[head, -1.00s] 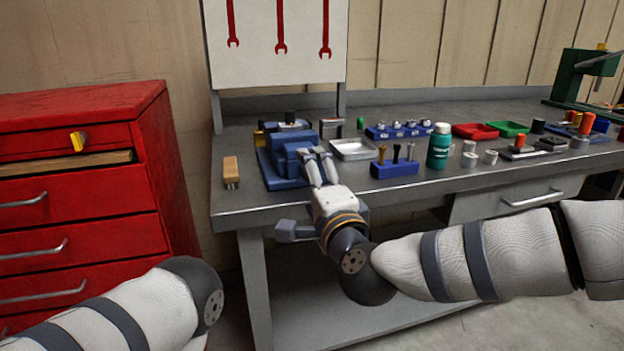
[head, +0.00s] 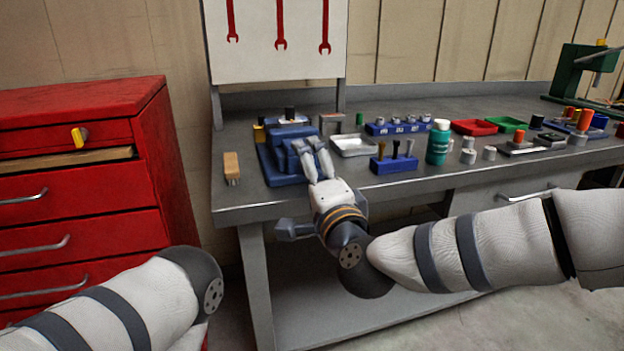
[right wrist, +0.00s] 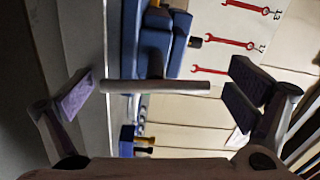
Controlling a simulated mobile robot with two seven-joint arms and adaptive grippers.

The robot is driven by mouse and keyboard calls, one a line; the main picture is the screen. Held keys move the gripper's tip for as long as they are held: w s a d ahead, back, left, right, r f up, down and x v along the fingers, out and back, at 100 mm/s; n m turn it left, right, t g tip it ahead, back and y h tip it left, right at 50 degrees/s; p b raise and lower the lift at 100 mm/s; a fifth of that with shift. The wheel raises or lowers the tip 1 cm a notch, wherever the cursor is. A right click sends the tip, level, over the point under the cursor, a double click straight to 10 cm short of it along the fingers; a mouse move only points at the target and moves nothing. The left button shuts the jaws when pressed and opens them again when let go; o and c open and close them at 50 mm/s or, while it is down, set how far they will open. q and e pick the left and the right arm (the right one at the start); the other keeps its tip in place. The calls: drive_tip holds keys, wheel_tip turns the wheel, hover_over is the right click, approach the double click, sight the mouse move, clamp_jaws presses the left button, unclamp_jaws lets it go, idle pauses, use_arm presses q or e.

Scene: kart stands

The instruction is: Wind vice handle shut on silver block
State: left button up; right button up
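The blue vice (head: 283,165) sits near the front left of the bench; part of it also shows in the right wrist view (right wrist: 178,42). Its handle (right wrist: 155,87) is a grey bar lying crosswise on a dark stem. My right gripper (head: 314,146) is at the front of the vice. In the right wrist view, its fingers (right wrist: 162,90) are wide apart, one off each end of the bar, with gaps on both sides. I cannot make out the silver block in the jaws. My left gripper is out of view; only its arm shows at lower left.
A wooden-handled brush (head: 232,168) lies left of the vice. A white tray (head: 354,146), a blue tool holder (head: 394,165) and a green bottle (head: 438,143) stand to its right. A red drawer cabinet (head: 82,200) stands left of the bench.

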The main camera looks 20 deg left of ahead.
drive_tip(key=shift+d+f, duration=0.1)
drive_tip(key=shift+f, duration=0.05)
drive_tip(key=v, duration=1.2)
